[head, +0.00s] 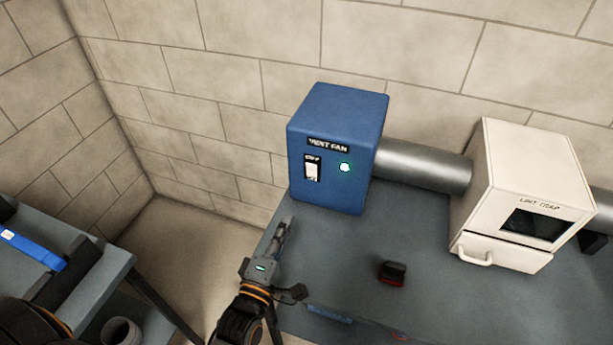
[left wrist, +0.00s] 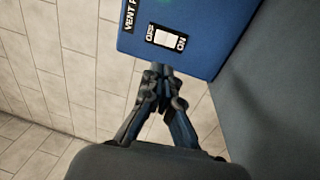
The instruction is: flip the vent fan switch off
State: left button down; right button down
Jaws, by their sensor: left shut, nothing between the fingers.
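The blue vent fan box (head: 336,115) stands on the grey table against the block wall. Its front carries a white rocker switch (head: 312,172) in a dark plate and a lit pale-green lamp (head: 345,167). In the left wrist view the switch (left wrist: 165,39) lies between the words OFF and ON; which side is pressed I cannot tell. My left gripper (head: 288,222) is shut and empty, in front of the box and below the switch in the picture. In the left wrist view its fingertips (left wrist: 160,70) show just below the switch, seemingly apart from it. My right gripper is not in view.
A grey duct (head: 425,166) joins the fan box to a white lint trap (head: 520,165) with a handled drawer. A small black-and-red object (head: 392,273) and a blue item (head: 330,314) lie on the table (head: 350,245). Another table with a blue object (head: 33,250) stands left.

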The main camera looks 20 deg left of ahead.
aim_at(311, 167)
pick_arm(q)
jog(key=shift+w, duration=0.1)
jog(key=w, duration=0.4)
jog(key=w+r+p, duration=0.1)
jog(key=w, duration=0.4)
jog(key=w+p, duration=0.1)
jog(key=w, duration=0.3)
jog(key=shift+w+d+r, duration=0.25)
jog(key=shift+w+r, duration=0.1)
jog(key=shift+w, duration=0.05)
jog(key=shift+w+r+p, duration=0.15)
jog(key=shift+w+p, duration=0.05)
jog(key=shift+p, duration=0.1)
jog(key=shift+s, duration=0.1)
